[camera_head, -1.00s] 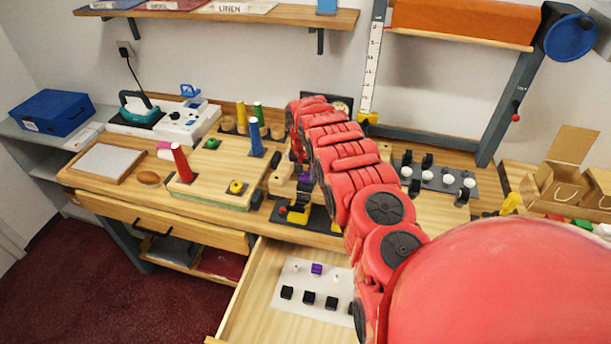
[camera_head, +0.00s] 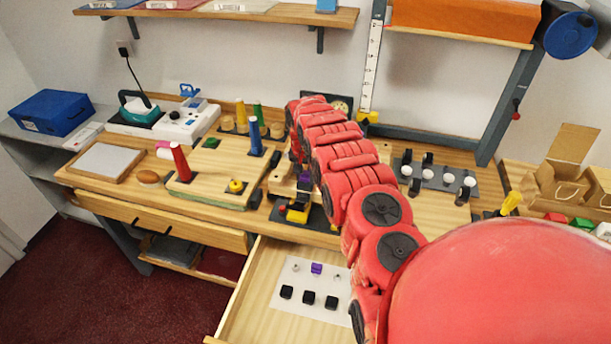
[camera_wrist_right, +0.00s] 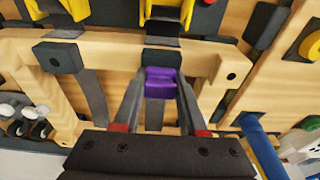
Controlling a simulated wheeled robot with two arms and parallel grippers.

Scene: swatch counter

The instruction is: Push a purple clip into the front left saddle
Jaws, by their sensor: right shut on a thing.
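My right gripper (camera_wrist_right: 161,88) is shut on a purple clip (camera_wrist_right: 160,78), which sits between its fingertips in the right wrist view. Just beyond the clip is a black block (camera_wrist_right: 162,57) on a pale wooden bar (camera_wrist_right: 110,50); I cannot tell whether the clip touches it. Another black block (camera_wrist_right: 58,57) is on the same bar to the left. Which block is the front left saddle is not clear from this view. In the head view my red right arm hides most of the wooden fixture (camera_head: 284,180) and the gripper. My left gripper is not in view.
The open drawer (camera_head: 262,300) holds a white sheet with another purple clip (camera_head: 316,268) and several black pieces (camera_head: 309,298). A red cone (camera_head: 181,162) and blue cone (camera_head: 254,138) stand left of the arm. A rack with white knobs (camera_head: 428,176) is to the right.

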